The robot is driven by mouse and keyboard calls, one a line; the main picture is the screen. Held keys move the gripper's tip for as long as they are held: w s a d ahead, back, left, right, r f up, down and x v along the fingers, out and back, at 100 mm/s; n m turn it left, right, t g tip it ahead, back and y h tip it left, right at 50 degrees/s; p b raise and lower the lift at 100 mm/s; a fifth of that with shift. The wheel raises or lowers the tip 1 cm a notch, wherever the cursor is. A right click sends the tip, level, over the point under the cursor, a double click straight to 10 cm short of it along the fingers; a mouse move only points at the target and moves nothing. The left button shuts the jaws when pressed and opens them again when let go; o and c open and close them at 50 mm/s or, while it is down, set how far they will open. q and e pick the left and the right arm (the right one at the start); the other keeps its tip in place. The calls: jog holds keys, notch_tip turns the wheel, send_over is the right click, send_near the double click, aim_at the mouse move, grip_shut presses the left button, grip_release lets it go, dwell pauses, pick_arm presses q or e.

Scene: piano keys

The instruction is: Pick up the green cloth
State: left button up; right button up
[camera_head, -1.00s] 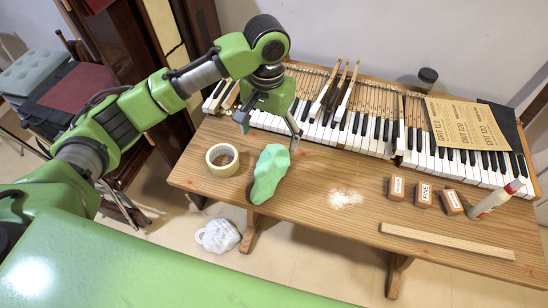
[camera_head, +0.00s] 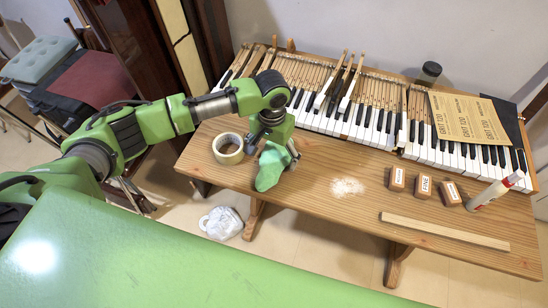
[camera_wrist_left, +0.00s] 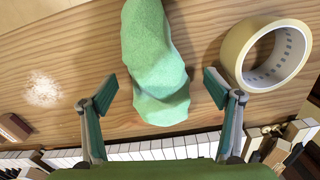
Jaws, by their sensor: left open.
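The green cloth (camera_head: 269,170) lies crumpled on the wooden table, near its front edge. My left gripper (camera_head: 272,150) is over the cloth's rear part and hides some of it in the head view. In the left wrist view the cloth (camera_wrist_left: 155,65) reaches down from the top middle. The open fingers of my left gripper (camera_wrist_left: 160,88) stand on either side of the cloth's lower end, with gaps on both sides. I cannot tell how far above the table the fingertips are. My right gripper is not in view.
A tape roll (camera_head: 228,149) stands close left of the cloth; it also shows in the left wrist view (camera_wrist_left: 266,54). Piano keys (camera_head: 375,125) line the back of the table (camera_head: 330,215). White powder (camera_head: 347,187), labelled blocks (camera_head: 423,187), a bottle (camera_head: 493,190) and a wooden strip (camera_head: 445,231) lie right.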

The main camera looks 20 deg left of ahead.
pick_arm(q)
jog(key=c, duration=1.2)
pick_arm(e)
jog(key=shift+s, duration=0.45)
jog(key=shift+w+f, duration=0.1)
pick_arm(q)
jog(key=shift+r, duration=0.5)
jog(key=s+r, duration=0.1)
jog(key=r, duration=0.1)
jog(key=s+d+r+b, duration=0.1)
jog(key=s+r, duration=0.1)
jog(key=r, duration=0.1)
jog(key=s+r, duration=0.2)
jog(key=r, duration=0.1)
jog(key=shift+d+r, duration=0.15)
jog(key=shift+d, duration=0.05)
jog(key=s+r, duration=0.1)
jog(key=s, duration=0.2)
jog(key=s+d+r, duration=0.1)
jog(key=s, duration=0.1)
jog(key=s+d+r+b, duration=0.1)
jog(key=s, duration=0.2)
jog(key=shift+s+r, duration=0.3)
jog(key=shift+r, duration=0.05)
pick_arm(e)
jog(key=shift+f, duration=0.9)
